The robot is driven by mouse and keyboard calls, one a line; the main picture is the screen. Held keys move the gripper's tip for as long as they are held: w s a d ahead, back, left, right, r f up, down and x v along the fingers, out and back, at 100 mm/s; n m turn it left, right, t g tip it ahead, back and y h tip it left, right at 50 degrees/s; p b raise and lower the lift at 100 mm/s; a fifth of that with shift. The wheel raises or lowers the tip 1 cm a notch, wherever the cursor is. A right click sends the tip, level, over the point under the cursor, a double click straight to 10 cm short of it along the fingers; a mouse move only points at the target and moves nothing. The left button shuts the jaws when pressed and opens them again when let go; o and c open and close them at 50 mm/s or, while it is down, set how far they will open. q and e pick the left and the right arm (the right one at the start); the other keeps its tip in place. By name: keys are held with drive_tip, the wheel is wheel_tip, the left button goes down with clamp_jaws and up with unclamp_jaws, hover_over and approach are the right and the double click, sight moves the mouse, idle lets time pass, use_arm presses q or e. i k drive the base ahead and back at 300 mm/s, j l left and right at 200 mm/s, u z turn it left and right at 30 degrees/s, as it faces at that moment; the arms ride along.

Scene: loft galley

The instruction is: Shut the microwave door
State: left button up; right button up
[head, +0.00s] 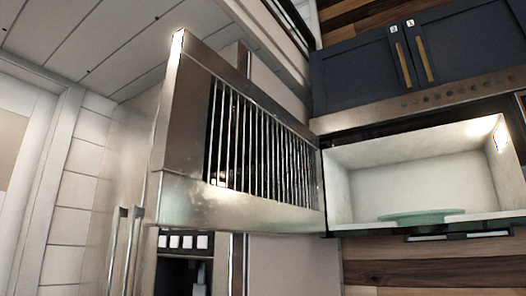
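The microwave door (255,195) stands wide open, swung out to the left of the microwave. It is a steel panel with a dark window crossed by vertical bars, joined to the microwave at its right end. The microwave cavity (400,180) is open to view on the right, with pale walls and a lit spot on its right wall. A green glass plate (414,216) lies on its floor. Neither of my grippers shows in the head view.
Dark blue cabinets (360,76) with wooden handles hang above the microwave. A steel appliance with vertical handles (124,245) stands behind the door at the left. A dispenser panel with white buttons (183,242) shows below the door. Wooden boards line the wall beneath the microwave.

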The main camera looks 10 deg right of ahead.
sight(225, 156)
drive_tip(key=k+z, duration=0.15)
drive_tip(key=z, duration=0.95)
drive_tip(key=j+z, duration=0.55)
drive_tip(key=z, duration=0.15)
drive_tip(key=j, duration=1.85)
drive_tip(key=i, duration=0.05)
